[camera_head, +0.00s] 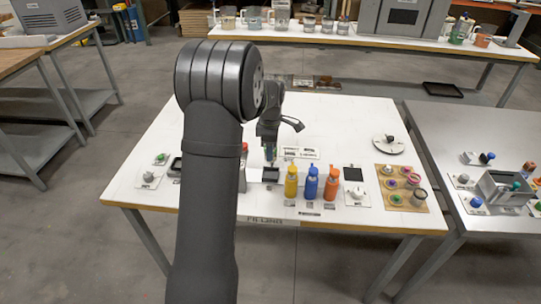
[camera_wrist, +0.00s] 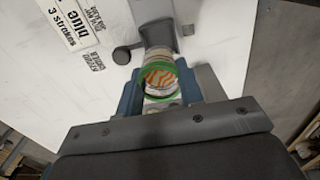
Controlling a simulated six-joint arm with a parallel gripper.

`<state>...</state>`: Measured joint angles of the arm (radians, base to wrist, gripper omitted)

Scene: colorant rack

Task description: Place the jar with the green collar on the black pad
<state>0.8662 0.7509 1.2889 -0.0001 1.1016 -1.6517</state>
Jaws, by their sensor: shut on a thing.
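My gripper (camera_wrist: 160,98) is shut on the jar with the green collar (camera_wrist: 158,72), with one blue-grey finger on each side of it. In the wrist view the jar's round mouth faces the camera, with orange and white stripes inside the green ring. In the head view my gripper (camera_head: 270,150) is over the white table, and the jar shows only as a small greenish patch, mostly hidden. A black square pad (camera_head: 353,174) lies on the table to the right of the bottles. A small dark block (camera_head: 270,175) is just below my gripper; I cannot tell whether the jar touches it.
Yellow (camera_head: 291,181), blue (camera_head: 311,182) and orange (camera_head: 331,183) bottles stand just right of my gripper. A wooden board (camera_head: 412,203) with several small jars and a round white disc (camera_head: 389,145) are farther right. The table's back is mostly clear.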

